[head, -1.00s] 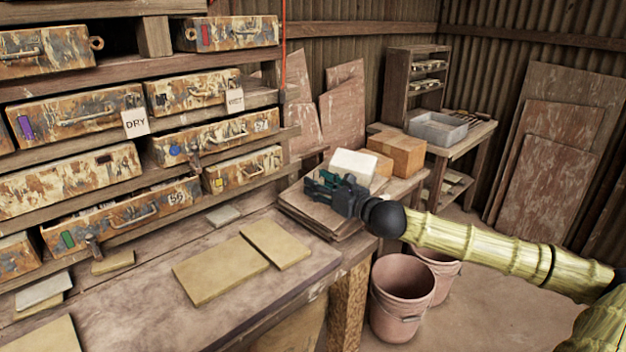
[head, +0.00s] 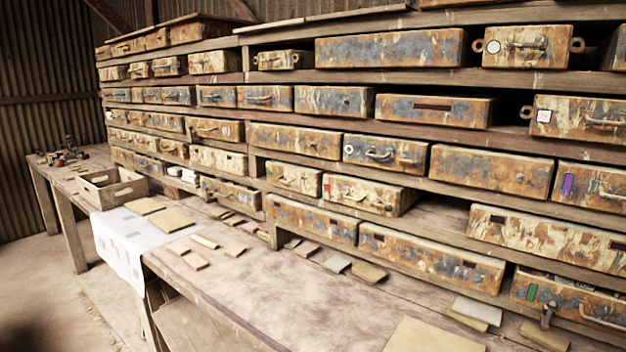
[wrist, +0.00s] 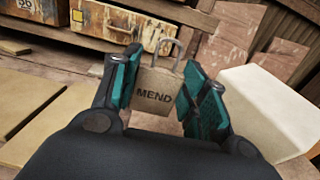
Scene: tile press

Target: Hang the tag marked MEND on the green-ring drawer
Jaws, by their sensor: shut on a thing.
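In the wrist view my gripper (wrist: 155,88) is shut on the tan tag (wrist: 154,86) marked MEND. The tag is upright between the teal fingers, its lettering facing the camera. A grey hook or loop (wrist: 170,52) rises from its top. My gripper is outside the head view.
The bench (head: 290,290) runs below the drawers, with several loose tiles (head: 435,338) on it. A wooden crate (head: 112,192) and white cloth (head: 128,240) are farther left. In the wrist view a drawer with a yellow mark (wrist: 110,22) is behind the tag; a white block (wrist: 262,112) is at right.

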